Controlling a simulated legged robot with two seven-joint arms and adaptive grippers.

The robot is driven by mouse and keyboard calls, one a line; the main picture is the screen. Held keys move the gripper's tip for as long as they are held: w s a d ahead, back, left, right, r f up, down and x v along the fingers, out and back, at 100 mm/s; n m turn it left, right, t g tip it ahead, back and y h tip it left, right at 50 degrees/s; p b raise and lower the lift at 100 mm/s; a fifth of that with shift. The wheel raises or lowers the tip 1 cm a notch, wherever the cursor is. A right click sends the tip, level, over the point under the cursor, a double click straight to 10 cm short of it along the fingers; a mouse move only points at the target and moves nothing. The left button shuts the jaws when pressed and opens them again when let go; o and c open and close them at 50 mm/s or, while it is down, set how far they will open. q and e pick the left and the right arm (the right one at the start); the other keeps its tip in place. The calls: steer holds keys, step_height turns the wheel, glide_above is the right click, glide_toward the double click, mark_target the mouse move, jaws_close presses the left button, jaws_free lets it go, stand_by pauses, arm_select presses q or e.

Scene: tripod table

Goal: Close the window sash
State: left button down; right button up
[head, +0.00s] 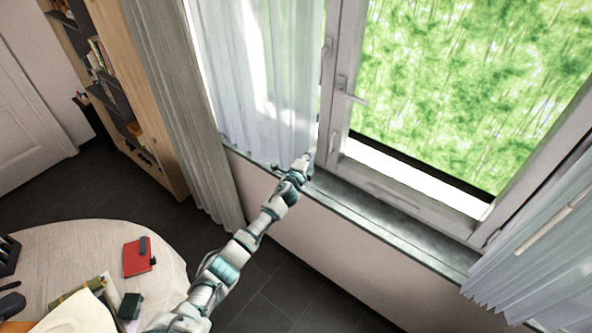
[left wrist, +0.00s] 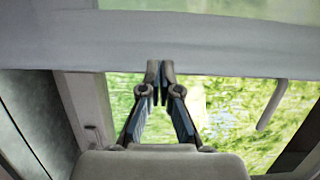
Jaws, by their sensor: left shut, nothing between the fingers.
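The window sash (head: 337,110) is a pale grey frame with a lever handle (head: 347,90) on its left upright, in the head view. I cannot tell how far it stands open. My left arm reaches up from the bottom to the sash's lower left corner. My left gripper (head: 309,157) is there, small and partly lost against the pale frame. In the left wrist view the gripper (left wrist: 159,72) is shut and empty, with its fingertips overlapping a pale horizontal frame bar (left wrist: 220,52). I cannot tell whether they touch it. My right gripper is out of view.
A dark window sill (head: 400,222) runs below the window. Sheer curtains hang at the left (head: 262,75) and right (head: 540,262). A round table (head: 85,240) at the lower left holds a red item (head: 137,258) and other things. A shelf unit (head: 150,120) stands at the left.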

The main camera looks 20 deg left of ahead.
arm_select(q)
steer(key=s+a, duration=0.3)
steer(key=s, duration=0.7)
steer(key=s+a+f+n+g+y, duration=0.1)
steer(key=s+f+n+g, duration=0.15)
steer(key=f, duration=0.85)
steer(key=s+f+n+g, duration=0.2)
steer(key=s+f, duration=0.1)
steer(key=f, duration=0.8)
steer(key=s+f+n+g, duration=0.6)
steer(key=s+f, duration=1.7)
steer(key=f, duration=0.4)
steer(key=s+d+f+n+g, duration=0.1)
steer(key=s+f, duration=0.3)
steer(key=s, duration=0.8)
steer(key=s+d+f+n+g, duration=0.2)
steer(key=s+f+g, duration=0.1)
steer(key=s, duration=0.8)
steer(key=s+d+f+n+g, duration=0.2)
steer(key=s+f, duration=0.4)
steer(key=s, duration=0.6)
steer(key=shift+s, duration=0.3)
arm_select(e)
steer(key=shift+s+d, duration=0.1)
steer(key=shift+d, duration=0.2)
